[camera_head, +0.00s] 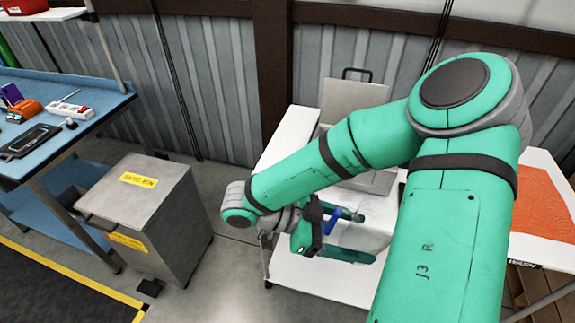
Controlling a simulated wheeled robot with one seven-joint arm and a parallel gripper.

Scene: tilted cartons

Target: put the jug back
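My gripper (362,234) is at the end of my green arm, over the white table in the middle. Its two dark green fingers point right and stand apart. A small blue piece (332,220) shows beside the black gripper body, close to the fingers; I cannot tell whether it is part of a jug. A pale surface shows between and behind the fingers, and I cannot tell if it is held. No jug can be made out clearly. My arm hides part of the table.
A grey sand bin (140,196) with yellow labels stands left of the white table (290,272). A blue workbench (105,110) with tools is at the far left. An open grey case (352,100) stands behind my arm. An orange sheet (543,212) lies at right.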

